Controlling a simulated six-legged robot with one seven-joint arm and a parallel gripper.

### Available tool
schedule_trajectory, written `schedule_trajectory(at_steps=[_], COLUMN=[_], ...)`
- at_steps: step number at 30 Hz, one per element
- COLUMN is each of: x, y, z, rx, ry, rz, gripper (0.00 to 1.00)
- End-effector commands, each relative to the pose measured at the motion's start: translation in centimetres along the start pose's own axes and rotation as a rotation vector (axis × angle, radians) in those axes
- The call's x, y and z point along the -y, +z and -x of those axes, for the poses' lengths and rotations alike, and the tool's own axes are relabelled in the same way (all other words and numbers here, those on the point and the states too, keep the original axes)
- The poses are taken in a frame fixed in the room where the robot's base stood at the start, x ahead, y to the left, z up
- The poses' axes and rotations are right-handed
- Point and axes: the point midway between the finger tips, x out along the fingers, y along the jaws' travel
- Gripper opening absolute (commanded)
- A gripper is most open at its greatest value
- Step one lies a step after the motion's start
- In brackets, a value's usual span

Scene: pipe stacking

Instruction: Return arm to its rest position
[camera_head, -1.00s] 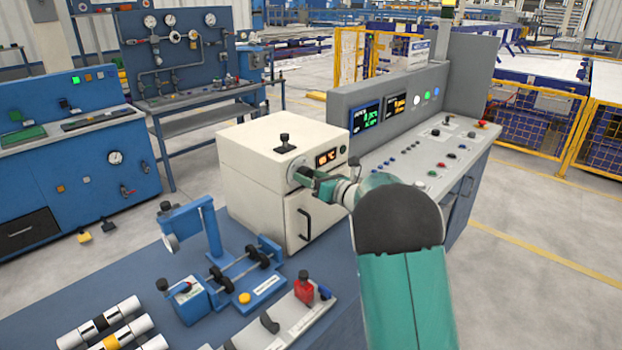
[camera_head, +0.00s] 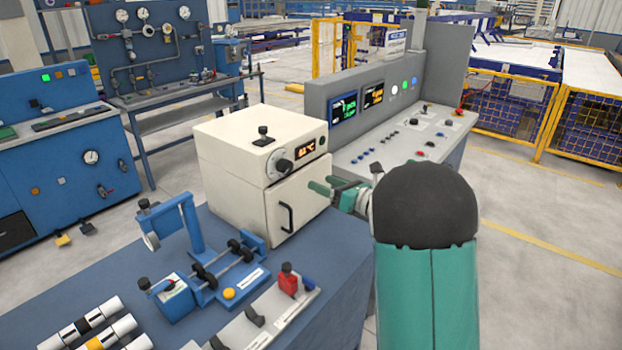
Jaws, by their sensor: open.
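My gripper (camera_head: 321,183) is open, with green fingers pointing left toward the front of the cream oven box (camera_head: 236,190). It is empty and sits in front of the box's right side, below the dial and the orange temperature display. From this view I cannot tell how wide the gap between the fingertips and the box is. My teal and black arm fills the lower right and hides part of the grey control console (camera_head: 405,140) behind it.
The blue bench (camera_head: 335,255) holds a blue roller fixture (camera_head: 215,265), a grey clamp rail with a red clamp (camera_head: 288,279), and several white pipes (camera_head: 95,318) at the lower left. A yellow-framed fence (camera_head: 510,110) stands behind at right. Open floor lies right of the arm.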

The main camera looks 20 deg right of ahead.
Motion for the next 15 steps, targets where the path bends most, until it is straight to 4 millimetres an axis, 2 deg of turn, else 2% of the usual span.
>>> schedule_trajectory(at_steps=[4,15], x=[-0.04,-0.04], y=[-0.05,-0.04], z=[1.17,1.28], rx=[-0.001,-0.001], ry=[0.001,0.001], rz=[-0.001,-0.001], gripper=[0.60,0.60])
